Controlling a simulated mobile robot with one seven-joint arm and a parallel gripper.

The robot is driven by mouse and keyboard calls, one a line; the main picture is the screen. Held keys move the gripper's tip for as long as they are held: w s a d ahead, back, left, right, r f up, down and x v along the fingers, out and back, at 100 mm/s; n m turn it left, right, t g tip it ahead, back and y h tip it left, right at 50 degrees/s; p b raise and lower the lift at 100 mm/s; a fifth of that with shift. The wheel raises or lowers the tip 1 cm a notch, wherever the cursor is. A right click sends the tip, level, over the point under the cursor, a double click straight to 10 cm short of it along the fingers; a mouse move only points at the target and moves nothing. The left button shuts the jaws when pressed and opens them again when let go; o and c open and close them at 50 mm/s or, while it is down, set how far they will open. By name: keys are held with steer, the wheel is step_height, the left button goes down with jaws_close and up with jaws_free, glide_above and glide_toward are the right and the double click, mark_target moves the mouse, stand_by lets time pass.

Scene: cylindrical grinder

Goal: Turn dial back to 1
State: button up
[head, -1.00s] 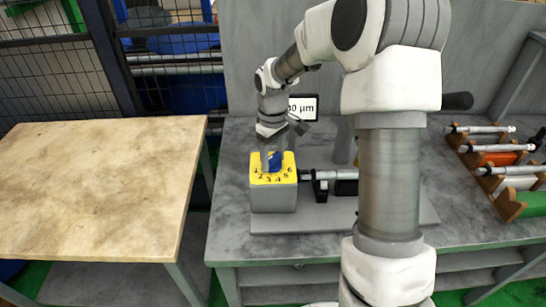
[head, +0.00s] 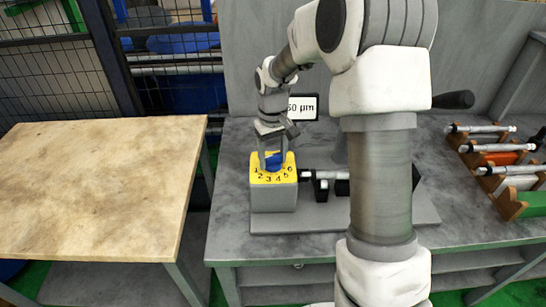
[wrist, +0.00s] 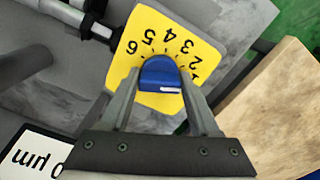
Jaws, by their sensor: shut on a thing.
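The blue dial (wrist: 158,72) sits on a yellow face (wrist: 146,25) printed with the numbers 1 to 6. The face tops a grey box (head: 273,200) on the bench. My gripper (head: 272,167) points down with one finger on each side of the dial and is shut on it. In the wrist view, a short white mark (wrist: 170,89) shows on the dial's near side; which number the dial is set to I cannot tell. The display (head: 303,107) behind the box shows "50 µm", its left part hidden by my arm.
A micrometer-like bar (head: 320,175) lies right of the box. A wooden rack (head: 510,203) with several micrometers stands at the right of the grey bench (head: 233,185). A bare wooden table (head: 95,185) is at the left.

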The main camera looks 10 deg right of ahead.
mark_target(273, 155)
steer(key=shift+m, duration=0.9)
steer(key=o, duration=1.3)
steer(key=shift+r, duration=0.1)
step_height(273, 155, up, 17)
steer(key=shift+r+p, duration=0.15)
steer(key=shift+p, duration=0.7)
